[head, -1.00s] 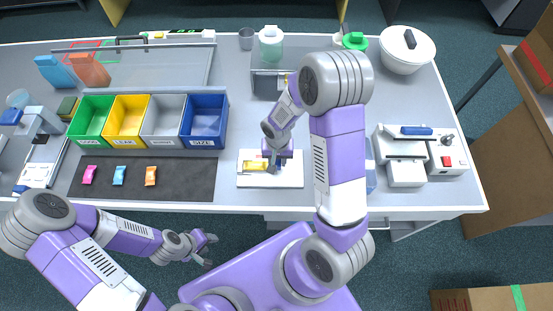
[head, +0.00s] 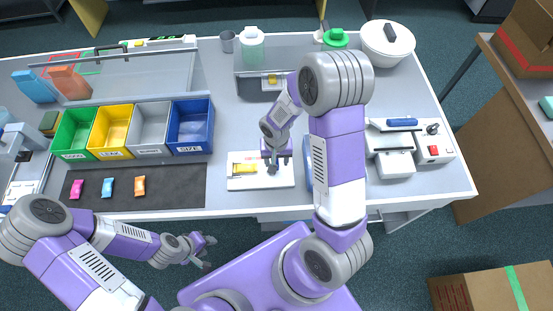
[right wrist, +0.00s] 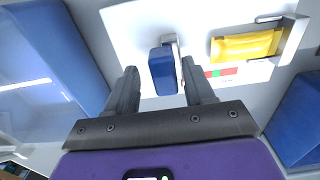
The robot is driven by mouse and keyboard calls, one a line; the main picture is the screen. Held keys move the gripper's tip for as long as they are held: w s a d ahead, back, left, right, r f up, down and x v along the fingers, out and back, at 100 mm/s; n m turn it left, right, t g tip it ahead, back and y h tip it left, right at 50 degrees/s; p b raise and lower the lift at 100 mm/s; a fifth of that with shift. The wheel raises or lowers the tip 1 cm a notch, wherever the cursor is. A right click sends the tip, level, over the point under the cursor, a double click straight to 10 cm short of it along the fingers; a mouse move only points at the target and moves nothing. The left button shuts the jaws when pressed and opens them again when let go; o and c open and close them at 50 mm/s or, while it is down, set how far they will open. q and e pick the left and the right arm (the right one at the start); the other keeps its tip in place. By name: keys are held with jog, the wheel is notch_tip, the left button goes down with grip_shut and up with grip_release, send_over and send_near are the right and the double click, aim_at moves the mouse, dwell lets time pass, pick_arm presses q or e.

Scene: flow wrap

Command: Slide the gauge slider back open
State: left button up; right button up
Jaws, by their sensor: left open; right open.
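The gauge is a white plate (head: 240,183) near the table's front edge. A yellow packet (right wrist: 247,46) lies on it against a metal bracket (right wrist: 292,38). The slider has a blue knob (right wrist: 162,72) and a thin metal jaw; a gap shows between the jaw and the packet. A red and green strip (right wrist: 222,72) lies beside the gap. My right gripper (right wrist: 160,82) is open, its fingers on either side of the knob and apart from it. In the head view it (head: 277,160) hangs over the plate's right part. My left gripper (head: 209,251) is open and empty before the table.
Green, yellow, grey and blue bins (head: 190,130) stand left of the gauge. Pink, blue and orange packets lie on a dark mat (head: 180,187). A white machine (head: 395,150) stands at right. My right arm hides part of the table.

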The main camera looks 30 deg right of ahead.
aim_at(277, 161)
notch_tip(277, 161, up, 7)
jog(key=shift+r+p, duration=0.1)
jog(key=shift+p, duration=0.5)
pick_arm(q)
jog(key=shift+r, duration=0.7)
jog(key=shift+s, duration=0.1)
pick_arm(e)
jog(key=shift+s, duration=0.15)
